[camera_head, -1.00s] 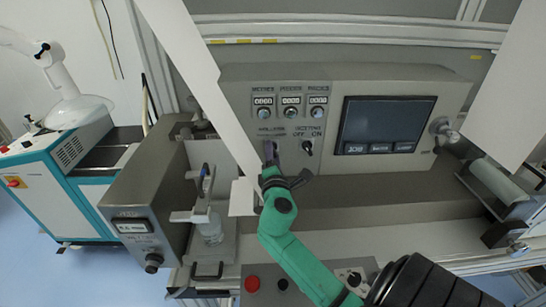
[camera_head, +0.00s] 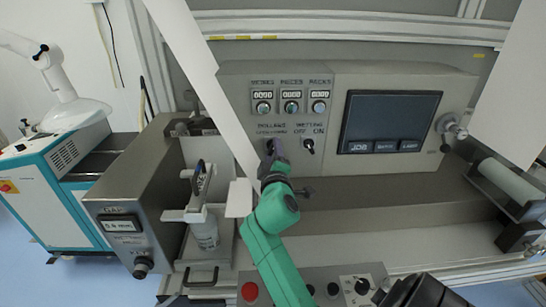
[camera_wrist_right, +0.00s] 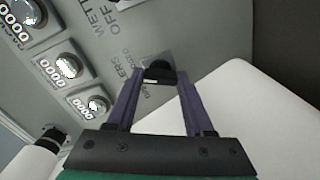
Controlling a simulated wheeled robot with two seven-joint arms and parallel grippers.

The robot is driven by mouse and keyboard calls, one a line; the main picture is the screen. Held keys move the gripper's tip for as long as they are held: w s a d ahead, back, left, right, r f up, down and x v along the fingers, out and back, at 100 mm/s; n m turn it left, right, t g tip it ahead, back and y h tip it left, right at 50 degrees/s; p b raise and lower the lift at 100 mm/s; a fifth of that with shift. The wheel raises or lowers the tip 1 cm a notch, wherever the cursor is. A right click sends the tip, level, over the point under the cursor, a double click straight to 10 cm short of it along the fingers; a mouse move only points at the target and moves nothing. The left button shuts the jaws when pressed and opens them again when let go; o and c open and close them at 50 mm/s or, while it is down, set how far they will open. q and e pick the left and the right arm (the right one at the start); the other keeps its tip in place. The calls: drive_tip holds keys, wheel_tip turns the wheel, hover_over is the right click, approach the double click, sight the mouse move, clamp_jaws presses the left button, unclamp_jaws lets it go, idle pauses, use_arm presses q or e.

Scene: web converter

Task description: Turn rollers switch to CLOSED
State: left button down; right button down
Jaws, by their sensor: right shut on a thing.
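The rollers switch is a black knob under the ROLLERS label on the grey control panel (camera_head: 385,78). In the head view the gripper hides most of it; in the right wrist view the rollers switch (camera_wrist_right: 160,71) shows between the fingertips. My right gripper (camera_head: 274,148), with purple fingers, reaches up to the panel from below. In the right wrist view my right gripper (camera_wrist_right: 161,80) is shut on the knob. The knob's exact setting is hard to read, and its position labels are partly covered. My left gripper is not in view.
The wetting switch (camera_head: 308,146) sits close to the right of the gripper. Several counters with knobs are above, and a dark screen (camera_head: 392,122) is at the right. A white web sheet (camera_head: 200,75) slants down close to the gripper's left. A metal ledge (camera_head: 380,190) runs below the panel.

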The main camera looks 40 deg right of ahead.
drive_tip(key=shift+f+m, duration=0.1)
drive_tip(key=shift+m, duration=0.4)
drive_tip(key=shift+c, duration=1.4)
unclamp_jaws()
